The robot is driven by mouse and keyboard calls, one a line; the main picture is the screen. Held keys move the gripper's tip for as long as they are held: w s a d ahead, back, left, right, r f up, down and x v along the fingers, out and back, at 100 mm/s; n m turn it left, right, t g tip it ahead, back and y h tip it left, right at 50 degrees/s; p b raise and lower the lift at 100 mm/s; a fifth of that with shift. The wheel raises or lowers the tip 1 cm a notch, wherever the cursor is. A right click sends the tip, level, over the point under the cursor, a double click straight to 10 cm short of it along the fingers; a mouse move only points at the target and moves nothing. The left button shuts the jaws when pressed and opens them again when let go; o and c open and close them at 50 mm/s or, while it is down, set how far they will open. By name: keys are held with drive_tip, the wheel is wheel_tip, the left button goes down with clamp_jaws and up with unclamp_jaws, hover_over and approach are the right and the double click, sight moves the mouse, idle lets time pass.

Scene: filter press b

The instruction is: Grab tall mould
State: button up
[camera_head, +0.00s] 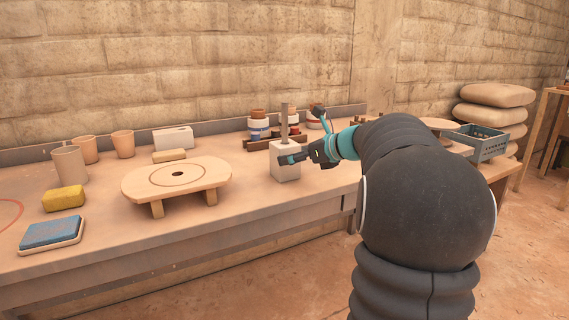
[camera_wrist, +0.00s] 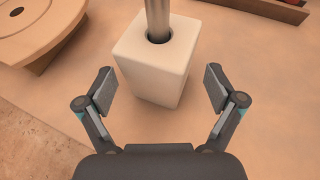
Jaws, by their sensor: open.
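The tall mould (camera_head: 285,163) looks to be the upright white block on the bench, right of the round wooden stand. A grey metal rod (camera_head: 284,120) stands up out of the round hole in its top; the rod also shows in the wrist view (camera_wrist: 158,18). My gripper (camera_head: 303,157) is open and empty beside the block. In the wrist view, the fingers of my gripper (camera_wrist: 160,92) are spread to the left and right of the block's near part (camera_wrist: 155,70). Gaps show between the fingers and the block. In the head view, my gripper partly covers the block's right side.
A round-topped wooden stand (camera_head: 177,178) stands left of the block. A tray with jars (camera_head: 259,128) lies behind it. Cups (camera_head: 70,164), a yellow sponge (camera_head: 64,198) and a blue pad (camera_head: 52,232) are at the left. The bench front before the block is clear.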

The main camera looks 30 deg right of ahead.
drive_tip(key=x, duration=0.4)
drive_tip(key=shift+s, duration=0.1)
drive_tip(key=c, duration=1.6)
drive_tip(key=shift+o, duration=0.2)
drive_tip(key=shift+r, duration=0.1)
